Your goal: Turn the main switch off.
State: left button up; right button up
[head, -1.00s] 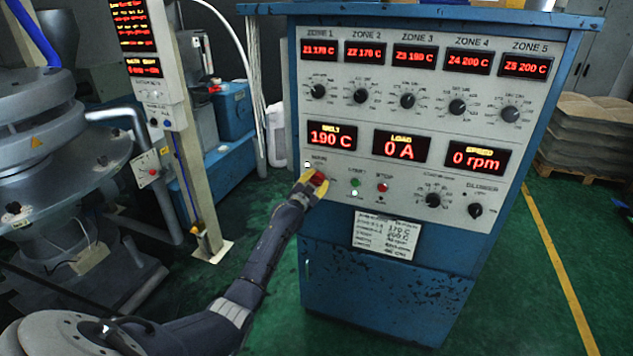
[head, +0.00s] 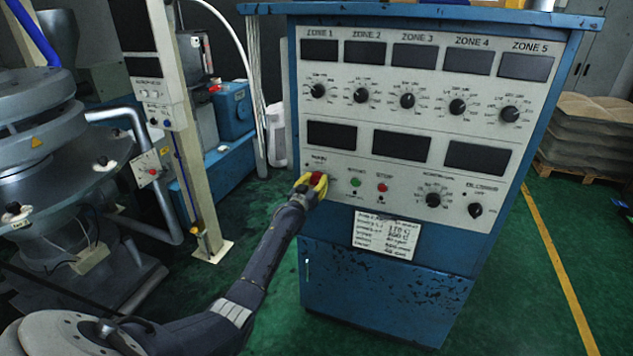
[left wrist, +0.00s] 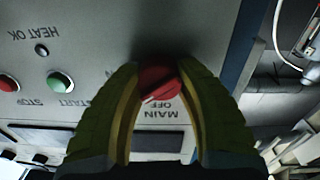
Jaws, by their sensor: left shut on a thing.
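The main switch is a red knob (left wrist: 158,82) on the lower left of the blue cabinet's light grey panel; it also shows in the head view (head: 317,179). In the left wrist view the label beside it reads MAIN OFF, upside down. My left gripper (head: 311,186) is shut on the knob, with a yellow-green finger on each side of it in the left wrist view (left wrist: 160,88). The displays on the panel, such as the load display (head: 401,146), are all dark. My right gripper is in no view.
Right of the switch are a green start button (head: 355,182) and a red stop button (head: 382,187). Several black dials (head: 407,101) line the panel above. A paper sheet (head: 386,236) hangs below. A grey machine (head: 45,150) stands at the left.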

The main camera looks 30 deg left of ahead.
pick_arm(q)
jog(key=n, duration=0.6)
jog(key=shift+n+y, duration=0.5)
jog(key=shift+n, duration=1.9)
jog(key=o, duration=1.3)
jog(key=shift+v, duration=6.05)
